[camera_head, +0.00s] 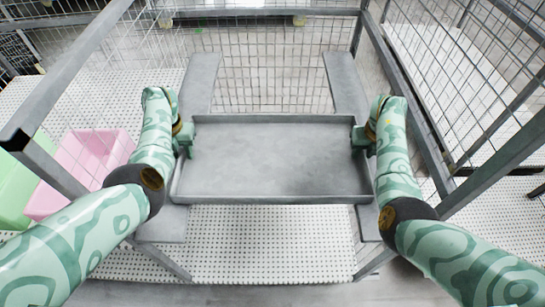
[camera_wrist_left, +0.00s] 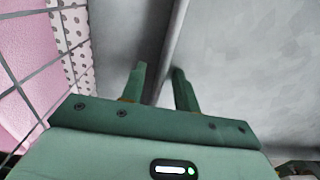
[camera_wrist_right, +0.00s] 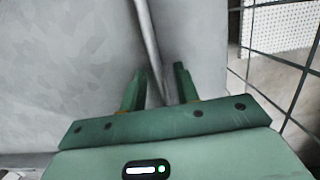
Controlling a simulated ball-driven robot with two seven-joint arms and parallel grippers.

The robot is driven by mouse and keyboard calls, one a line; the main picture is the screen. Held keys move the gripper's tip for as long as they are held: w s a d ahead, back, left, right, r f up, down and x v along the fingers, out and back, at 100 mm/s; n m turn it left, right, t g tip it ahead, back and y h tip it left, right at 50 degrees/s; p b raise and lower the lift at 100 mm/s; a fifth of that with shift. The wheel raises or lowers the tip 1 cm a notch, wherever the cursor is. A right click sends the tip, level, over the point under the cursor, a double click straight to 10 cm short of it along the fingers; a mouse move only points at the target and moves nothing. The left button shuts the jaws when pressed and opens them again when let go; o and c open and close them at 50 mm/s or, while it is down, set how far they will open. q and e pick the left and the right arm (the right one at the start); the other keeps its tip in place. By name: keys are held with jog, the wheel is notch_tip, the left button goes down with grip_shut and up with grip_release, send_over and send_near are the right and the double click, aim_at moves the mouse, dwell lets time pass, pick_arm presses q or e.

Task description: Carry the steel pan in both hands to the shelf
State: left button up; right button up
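The steel pan (camera_head: 275,160) is a wide, shallow grey tray, level in the middle of the head view. It lies over two grey rails of a wire-mesh frame, the left rail (camera_head: 201,82) and the right rail (camera_head: 346,84); I cannot tell whether it touches them. My left gripper (camera_head: 185,142) is at the pan's left rim, its fingers (camera_wrist_left: 160,85) on either side of the rim with a gap. My right gripper (camera_head: 361,140) is at the right rim, its fingers (camera_wrist_right: 159,83) likewise apart around it. Both look open. Which part is the shelf is unclear.
Grey posts and wire mesh (camera_head: 270,65) close off the back and sides. A pink bin (camera_head: 85,165) and a green bin (camera_head: 22,185) stand at the left. A white perforated surface (camera_head: 270,240) lies lower, in front of the pan.

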pick_arm(q)
grip_shut()
pick_arm(e)
grip_shut()
dwell(1.3)
